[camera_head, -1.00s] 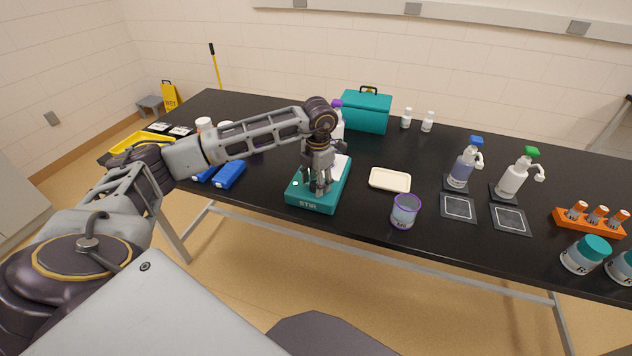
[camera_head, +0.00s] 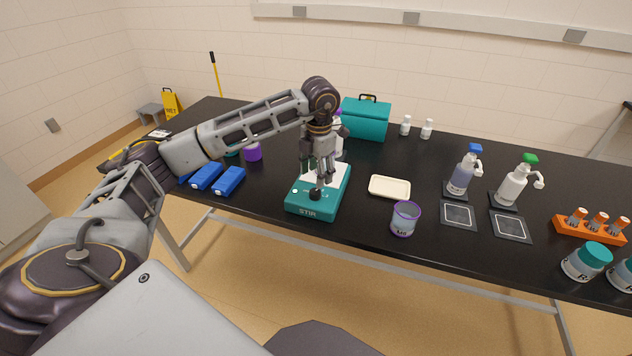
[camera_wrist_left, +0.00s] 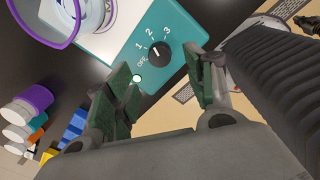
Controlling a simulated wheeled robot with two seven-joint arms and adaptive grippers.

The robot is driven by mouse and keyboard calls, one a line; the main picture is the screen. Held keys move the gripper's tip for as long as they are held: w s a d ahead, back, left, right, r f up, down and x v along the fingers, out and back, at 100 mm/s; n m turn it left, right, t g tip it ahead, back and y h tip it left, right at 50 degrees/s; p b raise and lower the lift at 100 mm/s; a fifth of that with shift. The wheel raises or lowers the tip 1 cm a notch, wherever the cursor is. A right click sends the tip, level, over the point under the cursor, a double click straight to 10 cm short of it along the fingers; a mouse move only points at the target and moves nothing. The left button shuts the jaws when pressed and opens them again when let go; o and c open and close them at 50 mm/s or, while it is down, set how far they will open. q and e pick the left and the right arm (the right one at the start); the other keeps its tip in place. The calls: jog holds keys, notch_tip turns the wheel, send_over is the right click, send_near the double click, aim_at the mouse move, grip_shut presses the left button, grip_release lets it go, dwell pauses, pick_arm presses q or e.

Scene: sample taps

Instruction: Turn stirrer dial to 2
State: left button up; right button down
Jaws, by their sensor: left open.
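The teal stirrer (camera_head: 331,207), marked STIR, stands near the front edge of the black table. Its black dial (camera_head: 315,194) is on the top near the front. In the left wrist view the dial (camera_wrist_left: 159,55) shows OFF, 1, 2 and 3 around it, and its small white mark appears to point toward the 2. My left gripper (camera_head: 319,182) is open and empty, just above and behind the dial in the head view. In the left wrist view its fingers (camera_wrist_left: 170,80) are spread apart, with the dial clear beyond them. My right gripper is not in view.
Blue blocks (camera_head: 229,181) lie to the left. A teal case (camera_head: 364,119) stands behind.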

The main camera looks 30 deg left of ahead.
pick_arm(q)
jog(key=shift+d+r, duration=0.15)
jog(key=shift+r, duration=2.3)
jog(key=shift+s, duration=0.1)
